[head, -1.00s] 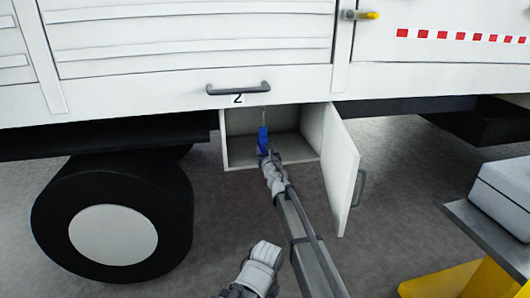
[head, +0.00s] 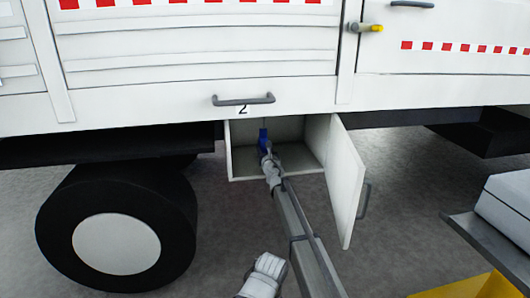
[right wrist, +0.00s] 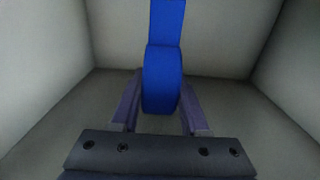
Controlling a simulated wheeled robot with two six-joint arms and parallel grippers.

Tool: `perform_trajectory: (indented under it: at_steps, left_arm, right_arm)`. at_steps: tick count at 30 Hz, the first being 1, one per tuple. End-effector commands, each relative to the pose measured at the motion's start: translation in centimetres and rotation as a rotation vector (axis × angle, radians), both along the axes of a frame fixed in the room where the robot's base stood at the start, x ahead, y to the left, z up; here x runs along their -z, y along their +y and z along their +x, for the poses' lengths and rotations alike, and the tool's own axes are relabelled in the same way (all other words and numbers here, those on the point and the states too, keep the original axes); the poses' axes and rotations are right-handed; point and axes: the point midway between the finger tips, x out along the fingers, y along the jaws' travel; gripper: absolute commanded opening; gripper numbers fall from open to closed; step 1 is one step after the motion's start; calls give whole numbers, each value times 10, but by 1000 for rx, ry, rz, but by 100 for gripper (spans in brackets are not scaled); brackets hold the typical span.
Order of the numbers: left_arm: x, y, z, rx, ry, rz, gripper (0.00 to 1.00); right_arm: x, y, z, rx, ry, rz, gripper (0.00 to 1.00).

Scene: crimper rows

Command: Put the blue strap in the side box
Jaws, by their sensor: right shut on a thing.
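The blue strap (head: 263,137) stands roughly upright inside the open side box (head: 229,152) under the truck body. My right gripper (head: 267,155) reaches in through the box's open front and is shut on the strap. In the right wrist view the strap (right wrist: 163,75) is between the two fingers, with the box's grey walls (right wrist: 45,70) around it. I cannot tell whether the strap touches the box floor. The box door (head: 345,185) hangs open to the right.
A dark wheel (head: 60,225) is left of the box. A grey handle (head: 243,99) is above it, by the number 2. A grey shelf with a white case (head: 505,205) stands at the right. The ground between is clear.

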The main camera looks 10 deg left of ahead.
Motion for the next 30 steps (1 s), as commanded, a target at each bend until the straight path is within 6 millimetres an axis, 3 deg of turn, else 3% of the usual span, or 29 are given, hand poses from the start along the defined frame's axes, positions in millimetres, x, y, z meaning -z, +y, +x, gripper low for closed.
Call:
perform_trajectory:
  at_steps: [4,9,27,28,30]
  left_arm:
    - [0,0,0,0,0,0,47]
    - [9,0,0,-2,0,0,47]
    - [10,0,0,-3,0,0,47]
    - [10,0,0,-3,0,0,47]
    - [10,0,0,-3,0,0,47]
  right_arm:
    - [0,4,11,0,0,0,0]
    - [9,3,8,0,0,0,0]
    - [10,3,8,0,0,0,0]
    - [10,2,8,0,0,0,48]
    - [10,2,8,0,0,0,56]
